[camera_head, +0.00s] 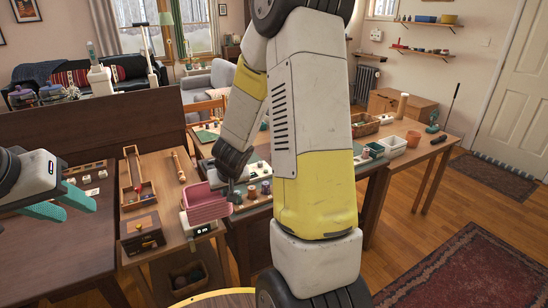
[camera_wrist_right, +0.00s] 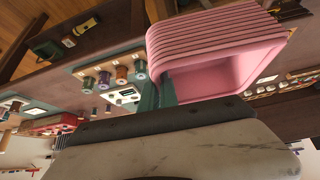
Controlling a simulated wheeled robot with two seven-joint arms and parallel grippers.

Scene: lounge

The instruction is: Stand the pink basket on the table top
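The pink basket (camera_head: 203,204) is ribbed and open on one side. In the head view it is at the right edge of the narrow wooden table, by a white scale-like box (camera_head: 201,229); I cannot tell whether it touches the box. My right gripper (camera_head: 235,197) is at the basket's right side. In the right wrist view the basket (camera_wrist_right: 222,45) fills the upper right, and the teal fingers of my right gripper (camera_wrist_right: 158,92) are closed on its wall. My left gripper (camera_head: 62,200) is open and empty at the far left, over the brown desk.
The table top (camera_head: 170,214) holds a wooden tray (camera_head: 137,180), a rolling-pin-like stick (camera_head: 178,166) and a dark box (camera_head: 141,232). Spools (camera_head: 252,191) stand on the table to the right. White bins (camera_head: 391,147) and a terracotta pot (camera_head: 413,139) stand farther right. My right arm hides the middle.

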